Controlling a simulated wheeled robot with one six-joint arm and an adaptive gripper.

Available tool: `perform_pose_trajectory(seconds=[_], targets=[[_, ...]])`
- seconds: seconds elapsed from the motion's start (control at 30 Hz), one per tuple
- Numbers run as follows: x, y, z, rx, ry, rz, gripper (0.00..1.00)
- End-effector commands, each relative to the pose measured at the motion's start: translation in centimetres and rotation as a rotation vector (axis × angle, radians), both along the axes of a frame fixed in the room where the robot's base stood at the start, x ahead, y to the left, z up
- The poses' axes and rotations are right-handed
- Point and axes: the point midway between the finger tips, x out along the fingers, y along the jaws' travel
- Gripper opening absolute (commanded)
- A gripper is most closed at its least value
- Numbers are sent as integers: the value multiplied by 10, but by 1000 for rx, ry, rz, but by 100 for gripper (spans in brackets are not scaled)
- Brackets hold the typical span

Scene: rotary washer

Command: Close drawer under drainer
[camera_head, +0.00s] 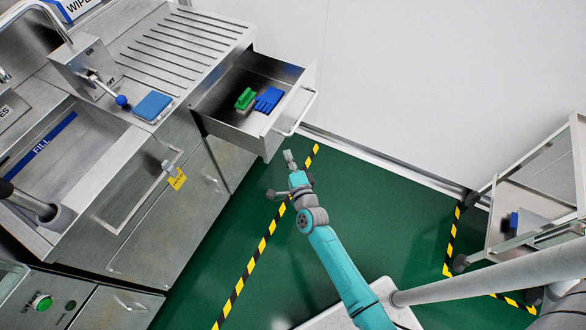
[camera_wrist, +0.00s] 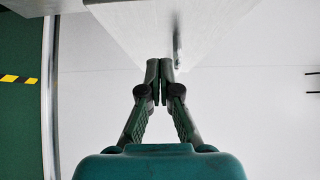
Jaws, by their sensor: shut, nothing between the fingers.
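The metal drawer (camera_head: 232,134) under the ribbed drainer (camera_head: 160,48) is pulled well open in the head view. A green brush (camera_head: 245,99) and a blue cloth or glove (camera_head: 268,100) lie inside. Its bar handle (camera_head: 304,112) is on the outer front face. My gripper (camera_head: 288,154) is shut and empty, just below and outside the drawer's near front corner. In the wrist view my closed fingertips (camera_wrist: 160,65) are close to the drawer's pale panel (camera_wrist: 140,28), with the handle (camera_wrist: 177,42) just right of them. I cannot tell whether they touch.
A sink (camera_head: 75,150) and a blue sponge (camera_head: 152,106) are on the counter at the left. A white wall (camera_head: 420,80) stands behind. A metal cart (camera_head: 530,205) is at the right. The green floor between is clear.

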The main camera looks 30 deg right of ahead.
Motion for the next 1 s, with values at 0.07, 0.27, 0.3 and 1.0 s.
perform_pose_trajectory(seconds=[0.07, 0.27, 0.3, 1.0], targets=[[11, 4, 1, 2, -2, 2, 0], [27, 16, 1, 1, -2, 3, 0], [29, 18, 0, 1, -1, 2, 0], [36, 23, 0, 0, -1, 0, 0]])
